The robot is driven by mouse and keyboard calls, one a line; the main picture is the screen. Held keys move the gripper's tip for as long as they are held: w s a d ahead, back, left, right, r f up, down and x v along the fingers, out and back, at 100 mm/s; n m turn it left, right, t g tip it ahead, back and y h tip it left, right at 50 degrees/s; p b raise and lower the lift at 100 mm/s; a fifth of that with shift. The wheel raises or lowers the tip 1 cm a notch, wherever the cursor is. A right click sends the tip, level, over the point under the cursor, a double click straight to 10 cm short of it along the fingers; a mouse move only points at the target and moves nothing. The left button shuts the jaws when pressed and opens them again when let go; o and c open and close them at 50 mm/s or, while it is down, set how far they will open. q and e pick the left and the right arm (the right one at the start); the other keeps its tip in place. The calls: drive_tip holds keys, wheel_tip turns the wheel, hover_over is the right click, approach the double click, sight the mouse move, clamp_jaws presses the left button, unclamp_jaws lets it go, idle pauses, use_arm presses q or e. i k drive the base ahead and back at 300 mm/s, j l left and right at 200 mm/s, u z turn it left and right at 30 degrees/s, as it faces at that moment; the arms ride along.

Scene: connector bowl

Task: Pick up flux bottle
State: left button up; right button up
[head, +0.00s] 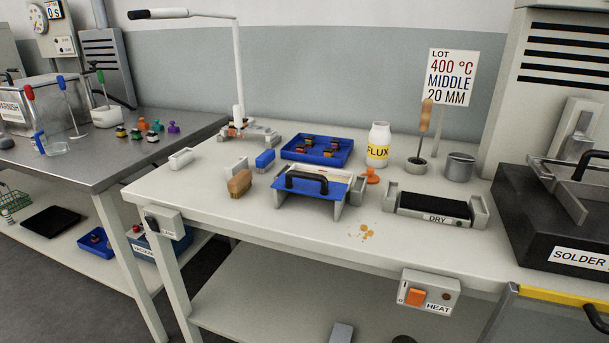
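The flux bottle (378,147) stands upright on the white workbench (200,200), toward the back. It is white with a yellow band that reads FLUX. It stands just right of the blue tray and behind a small orange piece (371,176). A white cap or top shows at its upper end. Neither of my grippers is in the head view, and nothing is touching the bottle from my side.
A blue tray (290,153) of small parts is left of the bottle. A blue plate with a black handle (305,182) is in front. A wooden-handled tool (425,120), a metal cup (459,167) and a sign (449,77) are right. The solder unit (565,235) is far right.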

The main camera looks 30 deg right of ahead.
sight(379, 135)
drive_tip(key=z, duration=1.4)
